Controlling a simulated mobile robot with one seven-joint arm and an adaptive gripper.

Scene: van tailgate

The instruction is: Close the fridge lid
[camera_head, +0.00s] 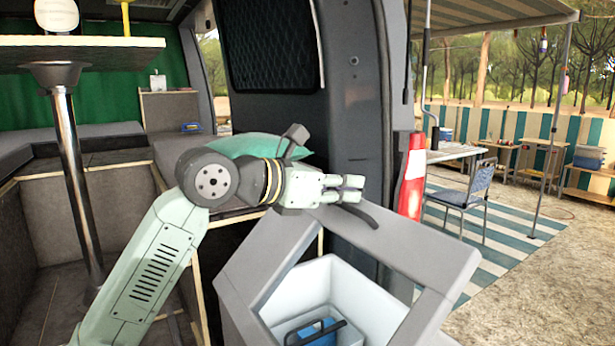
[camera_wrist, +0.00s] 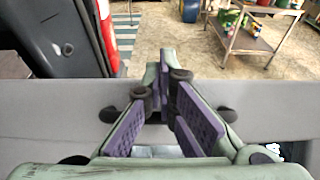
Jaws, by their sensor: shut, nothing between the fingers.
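The fridge (camera_head: 445,268) is a grey box at the lower middle of the head view, cut off by the bottom edge. Its top is open, showing a white inner wall (camera_head: 372,292) and a blue item (camera_head: 318,333) with a dark handle inside. I cannot clearly tell the lid apart from the wide grey rim. My gripper (camera_head: 352,188) is over the far left part of the grey rim, pointing right, shut and empty. A dark curved piece shows just below its fingers. In the wrist view my gripper (camera_wrist: 166,72) is in front of a wide grey surface (camera_wrist: 50,105); contact is unclear.
The dark van door pillar (camera_head: 362,130) stands close behind my gripper. A table post (camera_head: 75,180) and bench (camera_head: 100,137) are at left. A chair (camera_head: 466,200) and striped mat (camera_head: 500,245) lie outside, right.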

